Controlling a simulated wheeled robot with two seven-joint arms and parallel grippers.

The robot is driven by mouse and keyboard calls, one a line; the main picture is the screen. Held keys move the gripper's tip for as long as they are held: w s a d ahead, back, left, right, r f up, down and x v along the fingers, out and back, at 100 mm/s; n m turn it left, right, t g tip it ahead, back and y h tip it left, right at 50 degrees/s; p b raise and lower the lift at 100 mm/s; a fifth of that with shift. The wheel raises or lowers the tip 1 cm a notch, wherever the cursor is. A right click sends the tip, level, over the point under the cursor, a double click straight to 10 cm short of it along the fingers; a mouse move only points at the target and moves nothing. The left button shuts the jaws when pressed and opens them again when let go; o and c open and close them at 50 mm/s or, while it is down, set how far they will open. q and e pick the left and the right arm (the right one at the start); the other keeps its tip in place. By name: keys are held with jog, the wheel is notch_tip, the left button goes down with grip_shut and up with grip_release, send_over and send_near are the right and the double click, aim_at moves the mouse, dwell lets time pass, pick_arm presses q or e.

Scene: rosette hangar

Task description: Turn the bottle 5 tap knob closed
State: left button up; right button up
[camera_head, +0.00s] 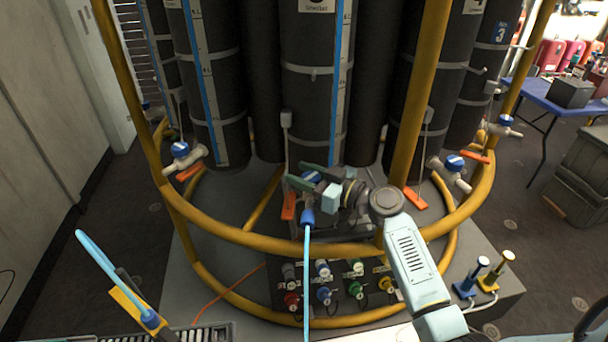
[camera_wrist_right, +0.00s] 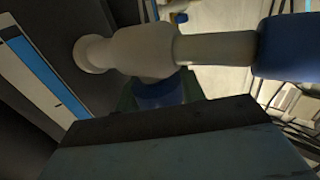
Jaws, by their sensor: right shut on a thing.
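The blue tap knob (camera_head: 312,177) is at the foot of the middle dark bottle (camera_head: 308,105), whose number I cannot read. My right gripper (camera_head: 304,178) is shut on the knob, with one finger on each side. In the wrist view, the pale tap body (camera_wrist_right: 135,50) runs across the top. The knob (camera_wrist_right: 160,92) shows below it, partly hidden behind the gripper (camera_wrist_right: 180,140). A blue fitting (camera_head: 308,217) with a light blue tube (camera_head: 307,275) hangs at this tap. My left gripper is not in view.
The yellow ring frame (camera_head: 235,236) curves close below the tap, and a yellow post (camera_head: 420,90) stands to its right. Taps with blue knobs sit left (camera_head: 180,149) and right (camera_head: 454,162). Several coloured fittings (camera_head: 323,293) sit on a dark panel below.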

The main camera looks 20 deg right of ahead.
jog(key=shift+m+h, duration=0.3)
jog(key=shift+h, duration=0.1)
jog(key=shift+m+t+h, duration=0.4)
jog(key=shift+t+h, duration=0.1)
jog(key=shift+d+m+t+h+p, duration=0.1)
jog(key=shift+m+t+h+p, duration=0.55)
jog(key=shift+h, duration=0.55)
jog(key=m+h+p, duration=0.1)
jog(key=h+p, duration=0.1)
jog(key=m+h+p, duration=0.4)
jog(key=shift+w+d+r+t+h, duration=0.15)
jog(key=shift+d+r+t+h, duration=0.05)
jog(key=shift+d+t+h, duration=0.2)
jog(key=shift+d+f+m+g+h+p, duration=0.15)
jog(key=shift+m+h+p, duration=0.2)
jog(key=shift+h+p, duration=0.25)
jog(key=shift+f+m+g+h+p, duration=0.1)
jog(key=shift+m+h+p, duration=0.2)
jog(key=shift+h+p, duration=0.25)
jog(key=shift+h, duration=0.25)
jog(key=o, duration=1)
